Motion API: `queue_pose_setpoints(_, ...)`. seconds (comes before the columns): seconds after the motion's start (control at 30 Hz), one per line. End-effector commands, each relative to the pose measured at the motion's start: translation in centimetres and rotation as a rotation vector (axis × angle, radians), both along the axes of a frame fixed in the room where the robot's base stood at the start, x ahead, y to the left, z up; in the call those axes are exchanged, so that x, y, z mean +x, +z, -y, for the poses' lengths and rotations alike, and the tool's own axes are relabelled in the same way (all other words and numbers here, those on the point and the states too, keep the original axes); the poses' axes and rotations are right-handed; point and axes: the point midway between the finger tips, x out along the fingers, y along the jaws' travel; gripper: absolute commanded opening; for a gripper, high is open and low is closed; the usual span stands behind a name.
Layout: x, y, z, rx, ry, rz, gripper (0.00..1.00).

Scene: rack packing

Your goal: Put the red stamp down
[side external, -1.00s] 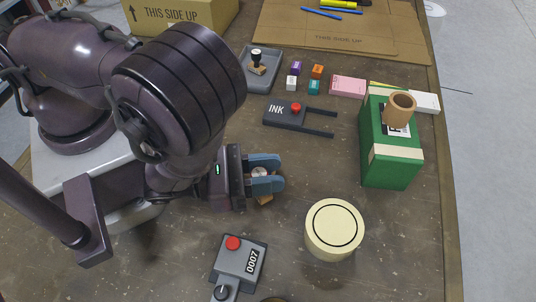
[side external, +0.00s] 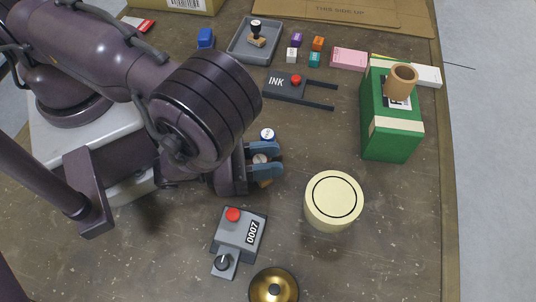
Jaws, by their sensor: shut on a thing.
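My gripper (side external: 275,160) is low over the middle of the table, left of the cream cylinder. It is shut on a stamp (side external: 260,159) with a pale round top; some wood-coloured base shows below the fingers. The fingers cover most of it, and I see no red on it. I cannot tell whether its base touches the table. Another stamp (side external: 256,36), with a black handle and wooden base, sits in the grey tray (side external: 234,54) at the back.
An ink pad (side external: 284,84), small coloured cubes (side external: 314,59) and a green box (side external: 390,140) lie behind and right. The cream cylinder (side external: 333,210) is right of my gripper. Bare table lies between.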

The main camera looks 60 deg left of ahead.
Motion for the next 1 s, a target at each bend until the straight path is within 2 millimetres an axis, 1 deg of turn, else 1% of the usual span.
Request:
queue_pose_setpoints(0.67,0.0,-1.3,0.0,0.001,-0.001,0.0,0.06)
queue_pose_setpoints(0.7,0.0,-1.2,0.0,0.001,0.0,0.0,0.38)
queue_pose_setpoints(0.8,0.0,-1.2,0.0,0.0,0.0,0.0,0.59)
queue_pose_setpoints(1.0,0.0,-1.2,0.0,0.0,0.0,0.0,0.59)
